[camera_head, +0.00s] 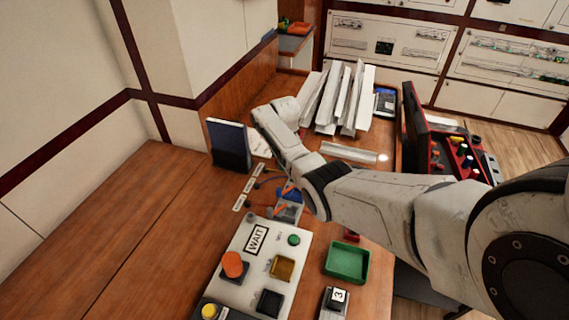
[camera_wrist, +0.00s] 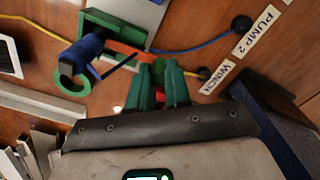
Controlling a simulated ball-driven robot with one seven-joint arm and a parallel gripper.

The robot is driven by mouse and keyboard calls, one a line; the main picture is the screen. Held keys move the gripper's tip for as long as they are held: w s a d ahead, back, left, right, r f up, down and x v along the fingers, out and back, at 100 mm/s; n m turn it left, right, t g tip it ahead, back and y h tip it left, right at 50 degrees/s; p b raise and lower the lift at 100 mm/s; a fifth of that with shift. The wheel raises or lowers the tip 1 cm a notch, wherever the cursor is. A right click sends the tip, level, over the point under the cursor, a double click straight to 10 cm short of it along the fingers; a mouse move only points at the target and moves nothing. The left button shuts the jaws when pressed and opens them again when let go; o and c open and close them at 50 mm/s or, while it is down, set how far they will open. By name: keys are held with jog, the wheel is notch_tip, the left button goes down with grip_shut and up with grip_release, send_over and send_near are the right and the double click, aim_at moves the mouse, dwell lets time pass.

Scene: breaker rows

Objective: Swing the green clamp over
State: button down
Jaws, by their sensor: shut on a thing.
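In the wrist view, a green clamp (camera_wrist: 112,27) sits on a pale plate at the top. A blue cylinder with a green ring (camera_wrist: 70,86) at its end stands beside it. An orange strip (camera_wrist: 124,48) runs from near the clamp toward my fingertips. My gripper (camera_wrist: 160,70) has its two green fingers closed close together at the strip's end, on what seems to be the clamp's arm; the gripped part is mostly hidden. In the head view, the blue piece (camera_head: 287,190) and orange parts show beside my forearm, which hides my fingertips.
Labels WINCH (camera_wrist: 216,77) and PUMP 2 (camera_wrist: 259,30) lie beside cables. A dark blue upright folder (camera_head: 229,145) stands close to my arm. The desk's left is clear.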

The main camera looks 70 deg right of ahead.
jog(key=shift+r, duration=0.1)
jog(key=c, duration=1.1)
grip_release()
jog(key=shift+o, duration=0.2)
notch_tip(320, 180, up, 11)
